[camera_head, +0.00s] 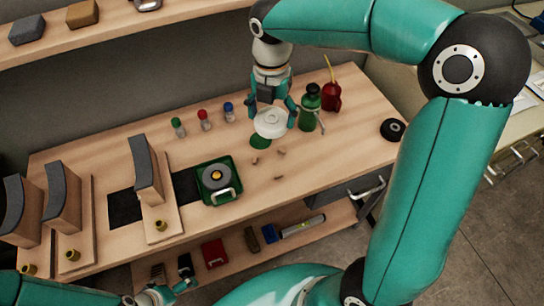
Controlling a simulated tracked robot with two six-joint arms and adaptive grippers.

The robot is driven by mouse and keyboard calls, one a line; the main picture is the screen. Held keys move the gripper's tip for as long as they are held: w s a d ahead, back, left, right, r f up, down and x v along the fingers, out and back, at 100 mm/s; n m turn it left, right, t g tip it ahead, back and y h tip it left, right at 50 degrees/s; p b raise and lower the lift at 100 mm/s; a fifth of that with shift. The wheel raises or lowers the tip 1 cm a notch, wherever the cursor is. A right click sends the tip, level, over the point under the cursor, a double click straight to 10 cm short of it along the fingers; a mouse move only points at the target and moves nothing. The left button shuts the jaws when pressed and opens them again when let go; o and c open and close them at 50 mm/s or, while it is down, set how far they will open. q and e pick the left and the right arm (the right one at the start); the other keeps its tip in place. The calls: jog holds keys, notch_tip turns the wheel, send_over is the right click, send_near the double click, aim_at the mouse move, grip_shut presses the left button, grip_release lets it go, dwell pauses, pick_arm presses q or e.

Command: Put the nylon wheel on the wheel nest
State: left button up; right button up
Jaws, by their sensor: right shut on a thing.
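My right gripper (271,106) points down above the back middle of the bench. It is shut on a white round wheel (271,126), which looks like the nylon wheel. A flat green round patch (261,143) shows just below and left of the wheel; it may be the wheel nest, and the wheel hides part of it. I cannot tell whether the wheel touches it. A green tray (232,169) with a grey disc (216,175) sits further front. My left gripper (172,292) is low at the bottom left, in front of the bench; its jaws are unclear.
A green bottle (309,108) and red oil can (331,97) stand close right of the held wheel. Small coloured-cap bottles (204,121) stand to its left. Curved grey-faced blocks (146,170) fill the bench's left. A black round item (393,130) lies right.

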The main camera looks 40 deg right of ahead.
aim_at(271, 127)
notch_tip(271, 127, down, 16)
jog(key=shift+f+b, duration=0.1)
jog(key=shift+b, duration=0.2)
jog(key=shift+f, duration=0.2)
jog(key=o, duration=1.1)
jog(key=shift+r, duration=0.1)
jog(key=shift+r, duration=0.1)
notch_tip(271, 127, up, 12)
jog(key=shift+p, duration=0.3)
